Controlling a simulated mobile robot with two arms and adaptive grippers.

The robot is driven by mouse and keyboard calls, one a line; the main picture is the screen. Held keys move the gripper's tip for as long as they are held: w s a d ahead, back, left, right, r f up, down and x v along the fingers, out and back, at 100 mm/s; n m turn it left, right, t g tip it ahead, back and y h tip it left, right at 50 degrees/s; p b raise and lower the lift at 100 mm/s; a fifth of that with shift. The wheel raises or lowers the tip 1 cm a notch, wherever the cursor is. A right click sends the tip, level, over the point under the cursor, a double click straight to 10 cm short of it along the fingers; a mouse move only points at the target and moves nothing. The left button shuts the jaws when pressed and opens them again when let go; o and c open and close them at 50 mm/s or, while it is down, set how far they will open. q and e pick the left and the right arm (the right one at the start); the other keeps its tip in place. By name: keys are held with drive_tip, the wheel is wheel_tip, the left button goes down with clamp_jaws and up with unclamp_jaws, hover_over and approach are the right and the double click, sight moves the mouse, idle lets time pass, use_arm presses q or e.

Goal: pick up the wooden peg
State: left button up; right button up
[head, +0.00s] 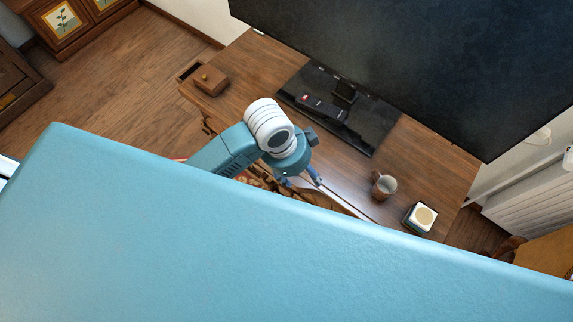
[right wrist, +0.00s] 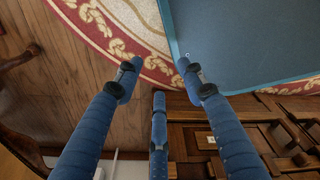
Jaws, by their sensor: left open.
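I cannot make out the wooden peg for certain in either view. My left gripper (head: 300,180) hangs over the front part of the wooden desk (head: 345,165) in the head view, left of a mug. Its fingers are open, but they are partly hidden behind my own blue body, and what lies beneath them is covered. My right gripper (right wrist: 157,80) shows in the right wrist view with its blue fingers spread apart. Nothing is between them, and they are above the floor and a patterned rug (right wrist: 135,30).
On the desk stand a brown box (head: 211,82) with a small knob, a brown mug (head: 383,187) and a white-topped square object (head: 421,217). A large dark screen (head: 420,60) rises at the back; dark small items lie on its base. Wooden cabinets stand at upper left.

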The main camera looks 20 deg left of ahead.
use_arm(q)
drive_tip(key=w+a+m+y, duration=0.1)
drive_tip(key=w+a+m, duration=0.1)
drive_tip(key=w+a+m+g, duration=0.1)
drive_tip(key=w+m, duration=0.1)
drive_tip(key=w+a+m+y, duration=0.1)
drive_tip(key=w+a+m, duration=0.1)
drive_tip(key=w, duration=0.1)
drive_tip(key=shift+a+g+y, duration=0.3)
drive_tip(key=shift+w+a+m, duration=0.15)
drive_tip(key=shift+a+m, duration=0.15)
drive_tip(key=shift+m, duration=0.1)
wheel_tip(320, 180, down, 5)
drive_tip(key=shift+a+f, duration=0.1)
drive_tip(key=f, duration=0.4)
drive_tip(key=shift+s+a+f, duration=0.1)
drive_tip(key=shift+s+a, duration=0.1)
drive_tip(key=shift+s, duration=0.15)
drive_tip(key=shift+f, duration=0.6)
clamp_jaws()
